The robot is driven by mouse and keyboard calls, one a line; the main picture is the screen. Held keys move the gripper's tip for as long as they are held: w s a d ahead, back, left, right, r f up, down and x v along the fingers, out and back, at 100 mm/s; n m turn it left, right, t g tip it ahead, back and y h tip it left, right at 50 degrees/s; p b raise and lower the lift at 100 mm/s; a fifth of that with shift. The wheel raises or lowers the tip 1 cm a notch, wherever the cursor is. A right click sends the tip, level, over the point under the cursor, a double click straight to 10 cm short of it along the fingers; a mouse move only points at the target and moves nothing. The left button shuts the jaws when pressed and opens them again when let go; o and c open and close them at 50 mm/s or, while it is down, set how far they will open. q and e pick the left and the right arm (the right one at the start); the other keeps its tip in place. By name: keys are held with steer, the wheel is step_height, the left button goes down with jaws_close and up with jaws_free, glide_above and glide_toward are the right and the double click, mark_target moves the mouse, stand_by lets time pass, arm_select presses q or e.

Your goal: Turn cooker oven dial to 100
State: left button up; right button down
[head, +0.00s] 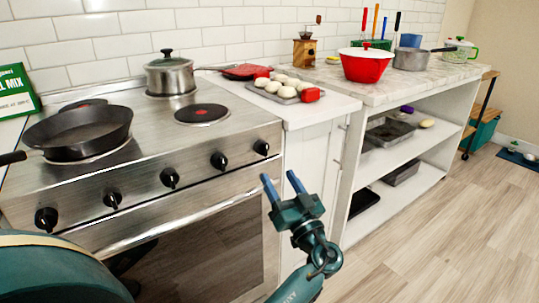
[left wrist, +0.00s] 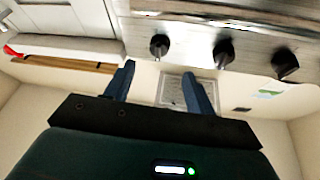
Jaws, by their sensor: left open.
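The cooker (head: 150,190) is steel, with several black dials along its front panel. The dial nearest my gripper is the rightmost one (head: 261,147); others sit further left, such as this one (head: 219,161) and the leftmost (head: 46,219). Which is the oven dial, and any markings, are too small to tell. My left gripper (head: 279,181) is open and empty, in front of the cooker's right edge and below the rightmost dial, apart from it. In the left wrist view, three dials (left wrist: 223,52) show beyond the open fingers (left wrist: 158,78). My right gripper is not in view.
An oven door handle (head: 180,218) runs below the dials. A black pan (head: 78,133) and a steel pot (head: 170,75) stand on the hob. A counter with a tray (head: 283,98) and a red pot (head: 366,68) lies to the right. The floor (head: 430,250) at right is clear.

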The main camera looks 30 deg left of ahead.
mark_target(265, 154)
arm_select(q)
steer(key=p+x, duration=0.1)
steer(key=x, duration=0.7)
steer(key=shift+w+a, duration=0.2)
steer(key=shift+a, duration=0.05)
steer(key=c, duration=1)
